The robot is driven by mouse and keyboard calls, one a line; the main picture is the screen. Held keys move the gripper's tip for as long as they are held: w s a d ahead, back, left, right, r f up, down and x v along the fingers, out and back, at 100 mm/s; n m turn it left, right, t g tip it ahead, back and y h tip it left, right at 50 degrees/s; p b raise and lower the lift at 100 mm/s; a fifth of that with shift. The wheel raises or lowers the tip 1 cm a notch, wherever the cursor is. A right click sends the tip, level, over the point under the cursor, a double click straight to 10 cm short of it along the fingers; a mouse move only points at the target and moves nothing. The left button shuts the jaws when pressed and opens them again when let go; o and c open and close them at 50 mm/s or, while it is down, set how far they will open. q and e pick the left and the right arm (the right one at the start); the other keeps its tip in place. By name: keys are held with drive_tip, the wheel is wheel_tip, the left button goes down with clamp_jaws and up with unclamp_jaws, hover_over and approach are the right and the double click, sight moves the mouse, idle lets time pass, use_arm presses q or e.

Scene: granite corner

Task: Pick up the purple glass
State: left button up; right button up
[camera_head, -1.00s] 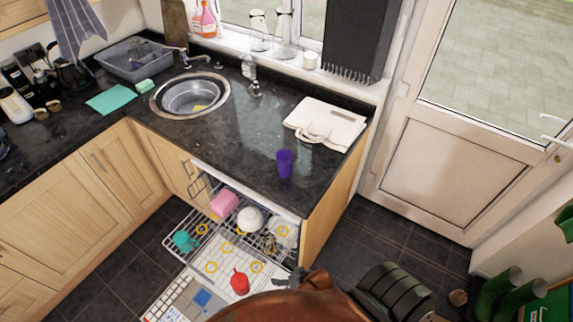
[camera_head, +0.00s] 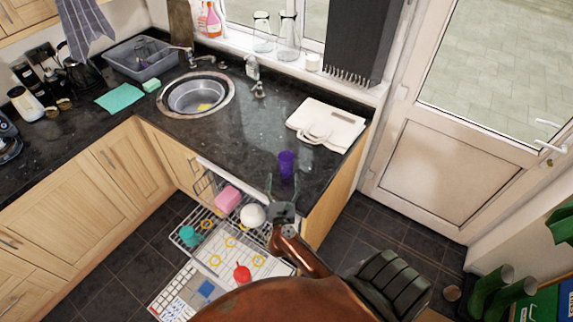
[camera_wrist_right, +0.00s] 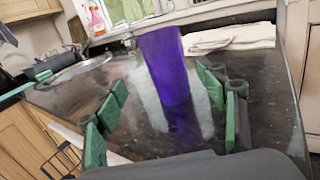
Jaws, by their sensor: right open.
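The purple glass (camera_head: 287,163) stands upright on the dark granite counter (camera_head: 240,135), near its front edge. My right gripper (camera_head: 283,184) is open just in front of the glass, with its fingers pointing at it. In the right wrist view, the glass (camera_wrist_right: 164,68) stands ahead, between and beyond the green-padded fingers of my gripper (camera_wrist_right: 163,112), and does not appear to be held. My left gripper is not in view.
A cream folded bag (camera_head: 325,124) lies right of the glass at the back. A round sink (camera_head: 195,95) is to the left. Below the counter edge, the open dishwasher rack (camera_head: 215,240) holds a pink item (camera_head: 228,198), a white bowl and a red item.

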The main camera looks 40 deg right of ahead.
sight(285, 171)
drive_tip(key=shift+w+d+m, duration=0.15)
drive_tip(key=shift+d+m, duration=0.15)
drive_tip(key=x, duration=0.2)
drive_tip(key=p+x, duration=0.1)
drive_tip(key=x, duration=0.4)
drive_tip(key=shift+d+f, duration=0.3)
drive_tip(key=shift+c, duration=0.6)
drive_tip(key=c, duration=1.3)
